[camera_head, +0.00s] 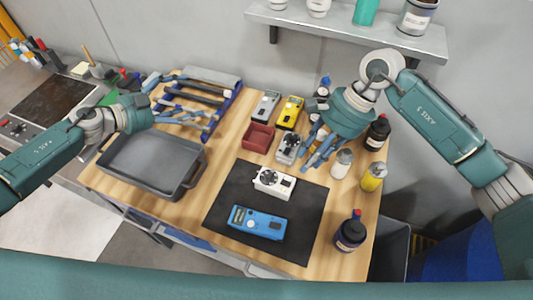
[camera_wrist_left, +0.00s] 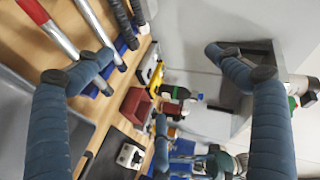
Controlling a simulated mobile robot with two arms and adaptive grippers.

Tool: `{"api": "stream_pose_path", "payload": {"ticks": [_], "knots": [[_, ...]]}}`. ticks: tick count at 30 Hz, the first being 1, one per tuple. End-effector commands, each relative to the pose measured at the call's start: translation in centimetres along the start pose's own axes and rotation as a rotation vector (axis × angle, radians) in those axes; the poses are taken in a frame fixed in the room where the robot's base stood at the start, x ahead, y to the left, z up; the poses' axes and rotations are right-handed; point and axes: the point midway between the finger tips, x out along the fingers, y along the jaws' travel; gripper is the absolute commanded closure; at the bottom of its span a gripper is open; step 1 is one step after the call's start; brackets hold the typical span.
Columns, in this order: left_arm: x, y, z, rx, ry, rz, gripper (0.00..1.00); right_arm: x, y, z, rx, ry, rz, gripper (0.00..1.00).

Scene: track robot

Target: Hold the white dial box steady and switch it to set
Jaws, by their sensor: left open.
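A blue meter (camera_head: 257,222) lies on the mat below the box. A grey dial device (camera_head: 287,148), a red bin (camera_head: 258,137) and yellow (camera_head: 290,112) and grey meters stand behind. A grey tray (camera_head: 150,163) is left. Bottles (camera_head: 350,232) line the right edge.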

Motion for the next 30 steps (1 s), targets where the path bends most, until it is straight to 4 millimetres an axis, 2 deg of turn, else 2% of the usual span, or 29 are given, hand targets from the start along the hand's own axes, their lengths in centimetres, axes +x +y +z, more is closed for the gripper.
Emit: {"api": "stream_pose_path", "payload": {"ticks": [1, 5, 9, 12, 15, 18, 21, 25, 30], "knots": [[1.6, 0.3, -2.9, -0.006, 0.064, 0.040, 0.07, 0.0, 0.0, 0.0, 0.000, 0.000, 0.000, 0.69], [4.7, 2.7, -9.7, -0.055, 0.203, 0.195, 0.07, 0.0, 0.0, 0.0, 0.000, 0.000, 0.000, 0.69], [7.0, 6.2, -16.9, -0.117, 0.307, 0.424, 0.07, 0.0, 0.0, 0.0, 0.000, 0.000, 0.000, 0.69], [7.9, 9.1, -22.0, -0.144, 0.324, 0.644, 0.07, 0.0, 0.0, 0.0, 0.000, 0.000, 0.000, 0.69], [7.7, 11.7, -25.2, -0.143, 0.253, 0.863, 0.07, 0.0, 0.0, 0.0, 0.000, 0.000, 0.000, 0.69], [7.0, 13.4, -26.6, -0.122, 0.118, 1.033, 0.07, 0.0, 0.0, 0.0, 0.000, 0.000, 0.000, 0.69], [6.2, 14.0, -26.7, -0.095, -0.038, 1.135, 0.07, 0.0, 0.0, 0.0, 0.000, 0.000, 0.000, 0.69], [5.5, 13.9, -26.3, -0.070, -0.200, 1.194, 0.07, 0.0, 0.0, 0.0, 0.000, 0.000, 0.000, 0.69], [5.2, 14.2, -25.8, -0.063, -0.287, 1.212, 0.07, 0.0, 0.0, 0.0, 0.000, 0.000, 0.000, 0.69]]}}
